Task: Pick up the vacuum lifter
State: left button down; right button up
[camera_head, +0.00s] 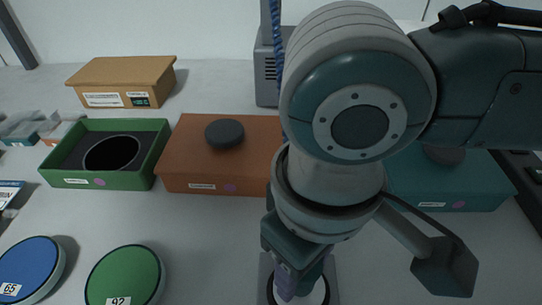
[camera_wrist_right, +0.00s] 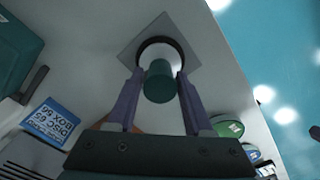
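The vacuum lifter appears as a green cylindrical handle (camera_wrist_right: 160,85) on a round white and black base, standing on a square grey plate (camera_wrist_right: 128,52). In the head view my right arm hides most of it; the plate (camera_head: 331,275) shows at the bottom. My right gripper (camera_wrist_right: 160,76) has its two purple fingers on either side of the green handle, with narrow gaps showing, so it looks open around it. In the head view the right gripper (camera_head: 288,282) points down over the plate. My left gripper is not in view.
A blue disc (camera_head: 28,268) and a green disc (camera_head: 125,272) lie at front left. A cardboard box (camera_head: 120,75) stands farther back.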

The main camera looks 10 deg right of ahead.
grip_shut()
dwell(0.5)
